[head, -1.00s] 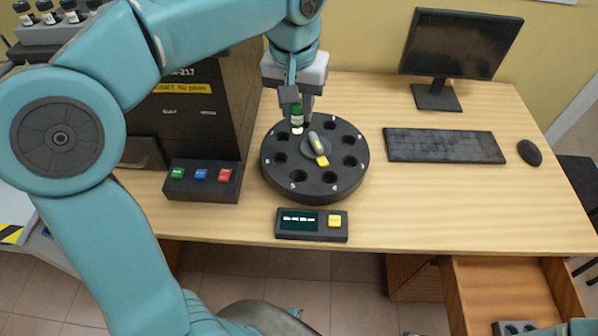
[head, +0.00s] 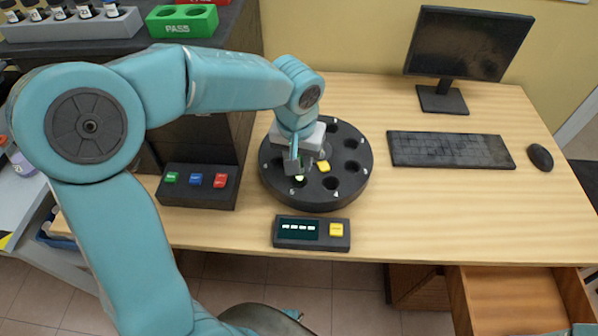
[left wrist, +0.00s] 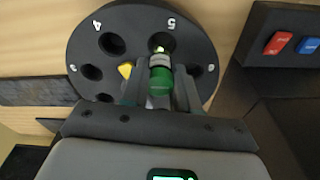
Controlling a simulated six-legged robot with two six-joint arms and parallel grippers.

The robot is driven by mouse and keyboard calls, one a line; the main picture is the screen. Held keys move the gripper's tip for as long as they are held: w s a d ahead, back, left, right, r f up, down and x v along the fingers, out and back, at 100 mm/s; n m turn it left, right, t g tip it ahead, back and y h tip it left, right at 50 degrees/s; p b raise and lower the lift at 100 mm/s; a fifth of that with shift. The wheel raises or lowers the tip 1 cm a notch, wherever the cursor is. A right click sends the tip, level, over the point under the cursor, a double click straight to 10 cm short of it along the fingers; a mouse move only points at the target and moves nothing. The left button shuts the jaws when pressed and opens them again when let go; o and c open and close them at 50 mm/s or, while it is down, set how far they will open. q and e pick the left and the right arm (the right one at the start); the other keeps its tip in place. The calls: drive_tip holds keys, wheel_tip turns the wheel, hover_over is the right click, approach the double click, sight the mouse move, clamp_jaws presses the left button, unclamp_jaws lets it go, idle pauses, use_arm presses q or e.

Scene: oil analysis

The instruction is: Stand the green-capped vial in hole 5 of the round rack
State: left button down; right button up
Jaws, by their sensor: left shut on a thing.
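The round rack (head: 318,204) is a black disc with numbered holes around its rim, standing on the desk. My left gripper (head: 296,168) is over its front-left part, shut on the green-capped vial (left wrist: 160,80). In the left wrist view the green cap sits between the fingers (left wrist: 160,92), and the vial's far end lies at hole 5 (left wrist: 166,41). I cannot tell whether that end is inside the hole or just above it. In the head view the gripper mostly hides the vial. Hole 4 (left wrist: 112,43) looks empty. My right gripper is not in view.
A button box (head: 197,186) stands left of the rack, and a small display box (head: 311,233) with a yellow button is in front. A keyboard (head: 450,150), monitor (head: 468,42) and mouse (head: 540,157) are at right. An open drawer (head: 520,290) is below the desk.

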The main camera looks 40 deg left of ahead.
use_arm(q)
wheel_tip(320, 180, down, 4)
drive_tip(key=shift+s+r+b, duration=0.1)
drive_tip(key=shift+b, duration=0.2)
drive_tip(key=shift+f, duration=0.4)
drive_tip(key=shift+r, duration=0.1)
drive_tip(key=c, duration=0.8)
unclamp_jaws()
drive_tip(key=shift+f, duration=0.2)
drive_tip(key=shift+c, duration=0.2)
drive_tip(key=shift+r, duration=0.1)
